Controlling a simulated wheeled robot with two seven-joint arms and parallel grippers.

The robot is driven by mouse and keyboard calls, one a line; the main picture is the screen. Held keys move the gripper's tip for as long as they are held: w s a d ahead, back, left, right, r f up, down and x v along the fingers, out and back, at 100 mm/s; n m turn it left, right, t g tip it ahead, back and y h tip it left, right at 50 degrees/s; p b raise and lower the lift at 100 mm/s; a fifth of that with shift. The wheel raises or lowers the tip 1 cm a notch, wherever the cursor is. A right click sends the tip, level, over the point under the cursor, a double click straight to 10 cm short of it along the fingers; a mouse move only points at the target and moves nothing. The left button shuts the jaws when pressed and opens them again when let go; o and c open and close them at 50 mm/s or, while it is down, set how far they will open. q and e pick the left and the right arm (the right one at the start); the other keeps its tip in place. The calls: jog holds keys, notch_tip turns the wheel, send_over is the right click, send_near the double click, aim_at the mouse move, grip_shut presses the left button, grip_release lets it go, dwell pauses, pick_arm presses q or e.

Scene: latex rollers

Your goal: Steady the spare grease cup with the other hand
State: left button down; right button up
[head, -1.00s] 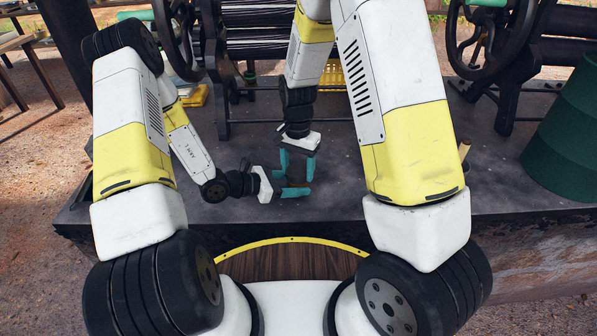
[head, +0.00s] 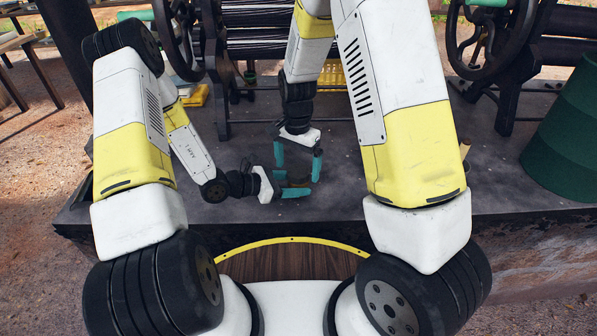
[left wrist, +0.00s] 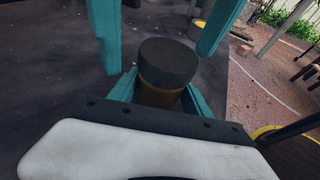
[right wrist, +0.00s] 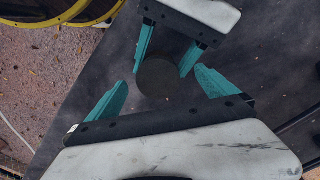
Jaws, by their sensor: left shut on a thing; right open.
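The grease cup, a short cylinder with a dark cap (left wrist: 168,62) and an amber-brown body (left wrist: 158,95), stands between the teal fingers of my left gripper (head: 292,183), which is shut on it from the side. In the right wrist view the cup shows as a dark round top (right wrist: 158,79). My right gripper (head: 298,165) is open and comes from above, its fingers spread on either side of the cup and apart from it. In the head view the cup is small and mostly hidden by the grippers.
The grippers are over a dark stone slab (head: 350,196). Black roller machines with wheels (head: 478,40) stand behind. A yellow crate (head: 335,74) lies at the back and a green drum (head: 568,135) at the right. A yellow-rimmed wooden round (head: 290,262) is near my base.

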aim_at(298, 170)
notch_tip(298, 170, up, 11)
dwell(0.3)
jog(key=shift+d+f, duration=0.1)
pick_arm(q)
jog(key=shift+c, duration=2)
grip_release()
jog(key=shift+a, duration=0.1)
